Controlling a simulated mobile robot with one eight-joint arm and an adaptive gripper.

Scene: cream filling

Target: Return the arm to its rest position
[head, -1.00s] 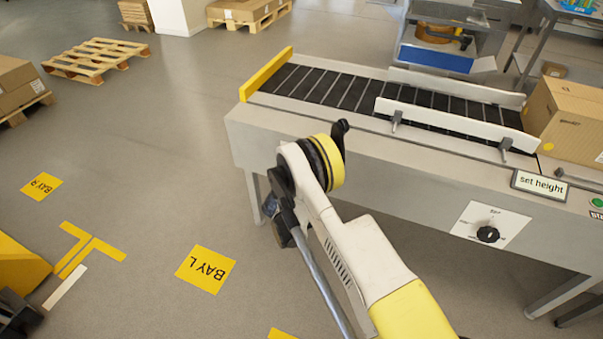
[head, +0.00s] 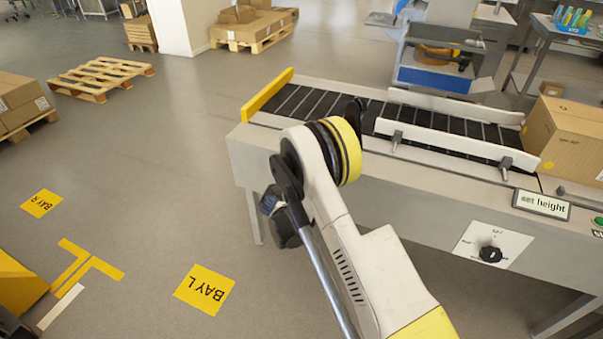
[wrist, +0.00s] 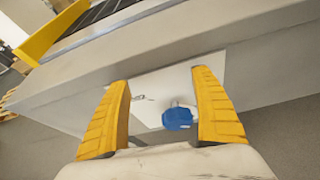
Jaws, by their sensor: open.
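My arm (head: 370,270) reaches up from the bottom of the head view, with its elbow joint in front of the conveyor (head: 245,160). My gripper (wrist: 162,84) shows in the wrist view with its two yellow fingers wide apart and nothing held between them. A blue knob (wrist: 177,119) on a white plate (wrist: 150,84) on the conveyor's side appears between the fingers. How far the fingers are from that side is hard to tell. The gripper cannot be made out in the head view.
A black dial (head: 490,254) and a "set height" sign (head: 541,204) are on the conveyor's front. A cardboard box (head: 565,140) sits at its right end. A yellow end stop (head: 268,95) marks its left end. Open floor with a "BAY L" marker (head: 205,290) lies to the left.

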